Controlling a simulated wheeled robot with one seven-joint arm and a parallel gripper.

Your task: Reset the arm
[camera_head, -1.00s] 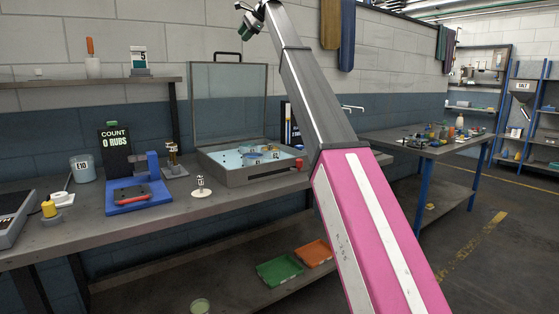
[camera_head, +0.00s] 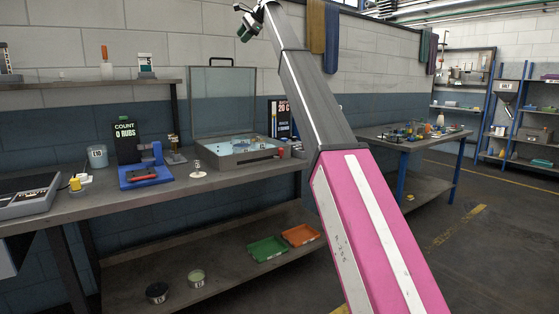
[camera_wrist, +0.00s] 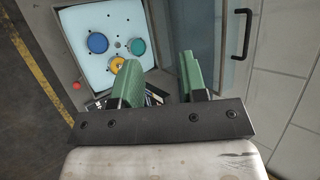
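My arm reaches up through the middle of the head view, grey above and pink below. My gripper (camera_head: 246,24) is at the top edge there, raised well above the workbench (camera_head: 110,203). In the wrist view my gripper (camera_wrist: 158,72) shows two green fingers standing apart with nothing held between them. Beyond the fingers, the wrist view looks down on an open case (camera_wrist: 105,20) with blue, green and yellow round items inside. The open case (camera_head: 240,158) stands on the bench in the head view, lid raised against the wall.
A blue rub tester (camera_head: 146,176), a count sign (camera_head: 125,141) and a labelled cup (camera_head: 97,156) stand on the bench. Green (camera_head: 267,249) and orange (camera_head: 300,236) trays lie on the lower shelf. A second table (camera_head: 400,145) stands right, with open floor (camera_head: 480,250) before it.

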